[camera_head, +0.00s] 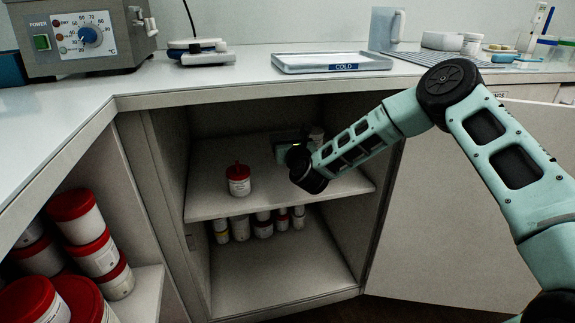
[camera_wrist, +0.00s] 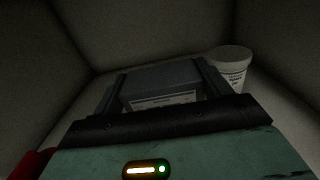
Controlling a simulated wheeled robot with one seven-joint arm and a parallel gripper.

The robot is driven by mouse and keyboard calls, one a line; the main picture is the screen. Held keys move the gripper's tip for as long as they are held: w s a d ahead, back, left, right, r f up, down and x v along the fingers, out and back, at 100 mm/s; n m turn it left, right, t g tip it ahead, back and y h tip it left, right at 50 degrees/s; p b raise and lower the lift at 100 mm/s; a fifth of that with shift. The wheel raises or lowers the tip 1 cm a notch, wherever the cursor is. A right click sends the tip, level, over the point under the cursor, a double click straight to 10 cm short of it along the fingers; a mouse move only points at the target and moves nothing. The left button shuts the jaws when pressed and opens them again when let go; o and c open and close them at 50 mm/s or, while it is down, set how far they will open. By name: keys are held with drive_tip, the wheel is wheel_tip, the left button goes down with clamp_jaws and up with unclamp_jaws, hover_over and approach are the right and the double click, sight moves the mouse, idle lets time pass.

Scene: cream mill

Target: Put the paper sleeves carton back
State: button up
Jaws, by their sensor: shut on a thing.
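My arm reaches into the open cupboard, and my gripper (camera_head: 289,152) is over the right part of its upper shelf (camera_head: 208,200). In the wrist view, my gripper (camera_wrist: 164,84) is shut on a dark box with a white label, the paper sleeves carton (camera_wrist: 165,76). A finger lies along each side of it. The label's words are too small to read. My arm hides most of the carton in the head view. I cannot tell whether the carton touches the shelf.
A white jar (camera_wrist: 232,68) stands close right of the carton. A red-capped jar (camera_head: 238,182) stands on the shelf's left part. Several containers (camera_head: 263,226) stand below. The open door (camera_head: 455,200) is at right; a tray marked COLD (camera_head: 332,62) lies on the counter.

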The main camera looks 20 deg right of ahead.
drive_tip(key=shift+f+b, duration=0.75)
drive_tip(key=shift+f, duration=2.45)
drive_tip(key=shift+f, duration=0.2)
drive_tip(key=o, duration=1)
drive_tip(key=shift+c, duration=0.2)
drive_tip(key=shift+r, duration=0.1)
